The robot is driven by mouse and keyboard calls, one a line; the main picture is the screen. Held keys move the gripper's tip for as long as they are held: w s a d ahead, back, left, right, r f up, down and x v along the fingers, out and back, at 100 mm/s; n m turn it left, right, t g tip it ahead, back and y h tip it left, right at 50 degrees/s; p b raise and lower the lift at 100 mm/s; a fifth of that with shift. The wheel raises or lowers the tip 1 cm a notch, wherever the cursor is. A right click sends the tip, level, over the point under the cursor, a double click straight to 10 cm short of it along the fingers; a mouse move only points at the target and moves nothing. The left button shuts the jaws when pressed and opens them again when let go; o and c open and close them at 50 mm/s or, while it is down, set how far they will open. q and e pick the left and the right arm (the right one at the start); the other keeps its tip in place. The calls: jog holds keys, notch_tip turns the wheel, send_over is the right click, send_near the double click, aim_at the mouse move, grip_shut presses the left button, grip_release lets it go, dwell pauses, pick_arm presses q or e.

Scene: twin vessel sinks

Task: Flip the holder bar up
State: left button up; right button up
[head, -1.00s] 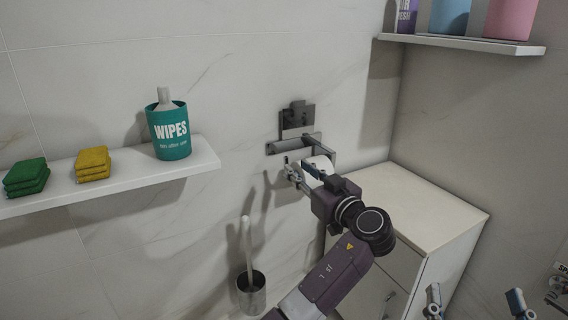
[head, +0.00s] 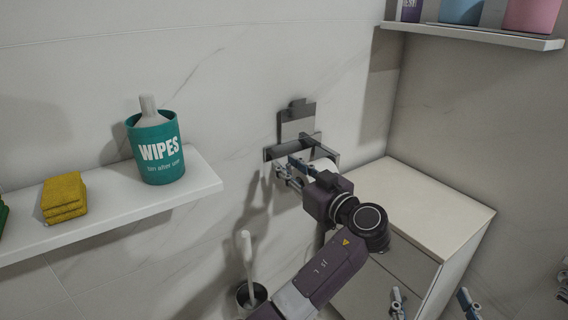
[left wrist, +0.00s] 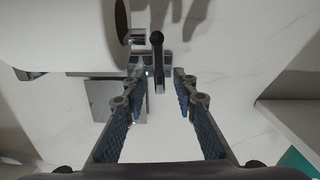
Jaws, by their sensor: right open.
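The wall-mounted paper holder (head: 297,122) has a flat metal plate and metal bars (head: 328,150) standing out from the wall. A white paper roll (head: 325,167) sits in it, partly hidden by my left gripper; the roll (left wrist: 65,35) also shows large at the left in the left wrist view. My left gripper (head: 289,172) is just in front of the holder. In the left wrist view its fingers (left wrist: 158,90) are apart, with a thin metal bar with a dark rounded end (left wrist: 157,62) between them; contact is not clear. My right gripper (head: 432,302) is open and empty, low at the right.
A white shelf (head: 105,215) at the left carries a teal wipes tub (head: 155,148) and yellow sponges (head: 64,198). A white cabinet (head: 430,215) stands below and right of the holder. A brush in a metal cup (head: 250,296) is below. Another shelf (head: 480,38) is upper right.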

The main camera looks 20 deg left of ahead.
pick_arm(q)
jog(key=shift+d, duration=0.1)
grip_shut()
jog(key=shift+w+d+m, duration=0.1)
jog(key=shift+w+m, duration=0.05)
jog(key=shift+m, duration=0.35)
grip_release()
notch_tip(320, 180, up, 10)
dwell(0.6)
